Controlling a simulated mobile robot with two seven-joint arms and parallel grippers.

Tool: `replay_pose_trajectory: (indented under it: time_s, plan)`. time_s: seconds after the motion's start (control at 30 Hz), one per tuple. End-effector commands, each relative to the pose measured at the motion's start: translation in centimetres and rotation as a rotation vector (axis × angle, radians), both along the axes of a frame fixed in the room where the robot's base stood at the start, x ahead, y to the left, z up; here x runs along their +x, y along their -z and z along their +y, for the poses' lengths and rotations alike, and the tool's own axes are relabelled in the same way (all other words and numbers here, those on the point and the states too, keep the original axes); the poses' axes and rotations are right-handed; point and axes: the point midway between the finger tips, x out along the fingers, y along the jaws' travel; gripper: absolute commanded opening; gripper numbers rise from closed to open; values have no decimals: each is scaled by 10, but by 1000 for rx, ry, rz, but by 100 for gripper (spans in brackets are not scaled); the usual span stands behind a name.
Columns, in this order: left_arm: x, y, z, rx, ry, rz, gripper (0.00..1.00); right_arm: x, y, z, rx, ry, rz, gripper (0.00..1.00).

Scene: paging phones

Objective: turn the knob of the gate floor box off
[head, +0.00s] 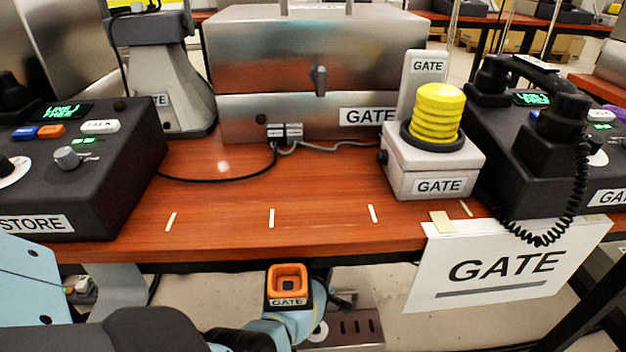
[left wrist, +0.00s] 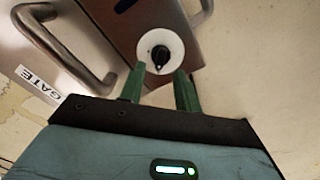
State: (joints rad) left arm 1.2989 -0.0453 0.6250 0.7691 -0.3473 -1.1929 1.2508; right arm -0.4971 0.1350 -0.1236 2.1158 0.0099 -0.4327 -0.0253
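The gate floor box shows in the left wrist view as a brownish metal panel (left wrist: 118,42) with a round white dial (left wrist: 146,47) and a black knob (left wrist: 160,57). My left gripper (left wrist: 160,72) is open, its two green fingers pointing at the dial. The knob lies between and just beyond the fingertips; I see no grip on it, and contact cannot be told. In the head view the floor box (head: 357,326) is partly visible below the desk, and its knob is largely hidden by my left arm. My right gripper is not in view.
Metal handles (left wrist: 62,45) stand beside the panel, near a GATE label (left wrist: 38,86). A GATE sign (head: 505,267) hangs at the right. The desk carries phones and a yellow beacon (head: 438,112).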

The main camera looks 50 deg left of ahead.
Motion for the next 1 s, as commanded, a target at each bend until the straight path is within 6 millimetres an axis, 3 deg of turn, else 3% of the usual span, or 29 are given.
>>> replay_pose_trajectory:
  time_s: [0.1,0.3,0.67,1.0]
  plan:
    - [1,-25,0,0,0,-5,33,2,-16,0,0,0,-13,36]
    - [0,-50,0,1,0,-3,33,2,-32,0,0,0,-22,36]
    - [-1,-51,0,0,0,1,33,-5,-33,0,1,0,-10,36]
    - [-1,-52,0,0,0,1,33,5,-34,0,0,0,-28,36]
